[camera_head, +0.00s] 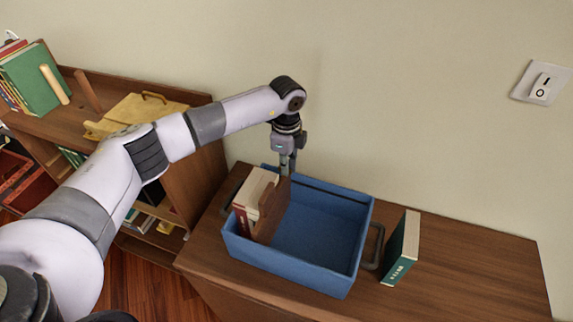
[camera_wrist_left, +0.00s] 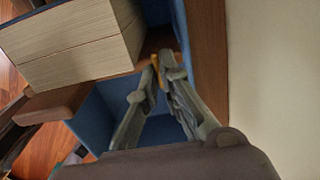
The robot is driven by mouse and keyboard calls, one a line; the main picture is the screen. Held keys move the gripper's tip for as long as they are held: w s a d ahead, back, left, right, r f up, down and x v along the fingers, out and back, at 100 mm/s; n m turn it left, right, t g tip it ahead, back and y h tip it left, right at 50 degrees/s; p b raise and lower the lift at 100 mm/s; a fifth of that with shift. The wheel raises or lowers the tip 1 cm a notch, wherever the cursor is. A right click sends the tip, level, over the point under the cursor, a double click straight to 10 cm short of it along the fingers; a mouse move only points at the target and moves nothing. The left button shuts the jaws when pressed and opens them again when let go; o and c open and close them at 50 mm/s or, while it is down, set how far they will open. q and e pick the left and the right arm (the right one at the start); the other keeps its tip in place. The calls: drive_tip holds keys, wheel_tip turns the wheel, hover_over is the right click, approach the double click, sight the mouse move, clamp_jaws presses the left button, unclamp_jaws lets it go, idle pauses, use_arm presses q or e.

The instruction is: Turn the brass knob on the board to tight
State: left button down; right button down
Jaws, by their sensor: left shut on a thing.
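A brown wooden board (camera_head: 269,212) stands upright inside a blue bin (camera_head: 313,273), with books (camera_head: 252,195) against its left side. My left gripper (camera_head: 287,171) reaches down from above to the board's far end, near the bin's back wall. In the left wrist view, the brass knob (camera_wrist_left: 155,65) shows as a small yellowish piece between the fingertips of my left gripper (camera_wrist_left: 160,66), which is shut on it. The fingers hide part of the knob, and I cannot read its setting. The board also shows in the left wrist view (camera_wrist_left: 55,104). My right gripper is out of view.
The bin stands on a brown cabinet top (camera_head: 465,262) close to the wall. A teal book (camera_head: 401,250) stands right of the bin, by its handle. A low bookshelf (camera_head: 200,152) is at left under my arm. A light switch (camera_head: 541,83) is on the wall.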

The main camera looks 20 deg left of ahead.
use_arm(q)
drive_tip(key=m+b, duration=0.3)
drive_tip(key=m, duration=0.1)
drive_tip(key=shift+f+b, duration=0.15)
drive_tip(key=shift+b, duration=0.15)
drive_tip(key=m+b, duration=0.5)
drive_tip(key=m, duration=0.1)
drive_tip(key=shift+s+a, duration=0.1)
drive_tip(key=m+b, duration=0.3)
drive_tip(key=m, duration=0.1)
drive_tip(key=shift+m, duration=0.3)
drive_tip(key=shift+a+r+m+b, duration=0.15)
drive_tip(key=shift+m+b, duration=0.3)
drive_tip(key=shift+m, duration=0.35)
drive_tip(key=shift+r+m+b, duration=0.1)
drive_tip(key=shift+m+b, duration=0.35)
drive_tip(key=shift+m, duration=0.35)
drive_tip(key=c, duration=1.8)
unclamp_jaws()
drive_tip(key=shift+s, duration=0.1)
